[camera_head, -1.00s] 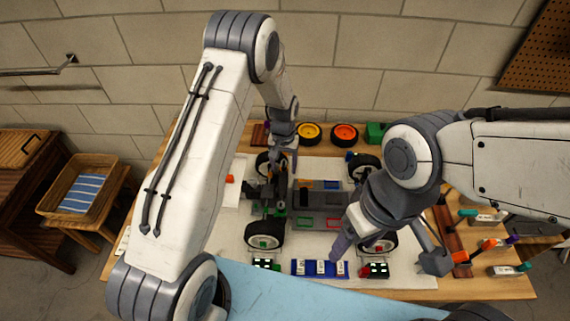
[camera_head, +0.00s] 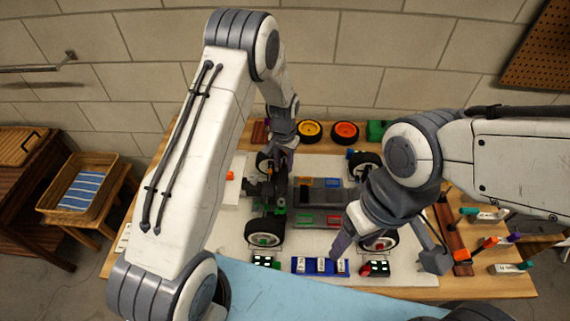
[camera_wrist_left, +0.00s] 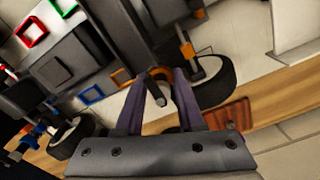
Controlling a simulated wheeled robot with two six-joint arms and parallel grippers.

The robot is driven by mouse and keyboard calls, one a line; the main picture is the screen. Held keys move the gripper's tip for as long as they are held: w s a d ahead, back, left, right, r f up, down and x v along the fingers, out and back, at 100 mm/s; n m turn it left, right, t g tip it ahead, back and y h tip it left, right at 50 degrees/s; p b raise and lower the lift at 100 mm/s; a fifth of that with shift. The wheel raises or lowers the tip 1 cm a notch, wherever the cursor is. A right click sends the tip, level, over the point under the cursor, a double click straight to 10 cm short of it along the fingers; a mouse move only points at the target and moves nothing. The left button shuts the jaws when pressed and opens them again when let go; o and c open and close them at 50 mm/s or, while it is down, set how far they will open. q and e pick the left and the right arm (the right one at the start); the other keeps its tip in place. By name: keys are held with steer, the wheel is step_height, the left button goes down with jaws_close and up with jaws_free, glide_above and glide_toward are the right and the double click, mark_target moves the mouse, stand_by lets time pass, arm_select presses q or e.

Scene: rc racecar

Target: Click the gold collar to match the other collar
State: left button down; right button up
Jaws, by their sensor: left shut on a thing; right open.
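The RC car chassis (camera_head: 318,205) lies on the pale mat in the middle of the bench. My left gripper (camera_head: 282,168) is at its far left corner, beside the far left wheel (camera_head: 264,161). In the left wrist view, the purple fingers of my left gripper (camera_wrist_left: 168,90) are closed around a dark stub with a gold collar (camera_wrist_left: 158,73) at their tips; the fingers partly hide it. Another gold-orange collar (camera_wrist_left: 187,49) sits on a rod beside the wheel (camera_wrist_left: 214,83). My right gripper (camera_head: 388,254) is spread open near the front right wheel.
A blue tray with white labelled pieces (camera_head: 320,267) lies at the bench front. Yellow (camera_head: 309,131) and orange (camera_head: 345,133) wheels lie at the back. Several coloured-handled tools lie at the right.

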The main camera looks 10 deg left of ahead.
stand_by(0.3)
arm_select(q)
steer(key=c, duration=0.5)
jaws_free()
step_height(320, 180, up, 9)
steer(key=shift+w+r+b, duration=0.1)
steer(key=shift+b, duration=0.85)
steer(key=shift+r, duration=0.65)
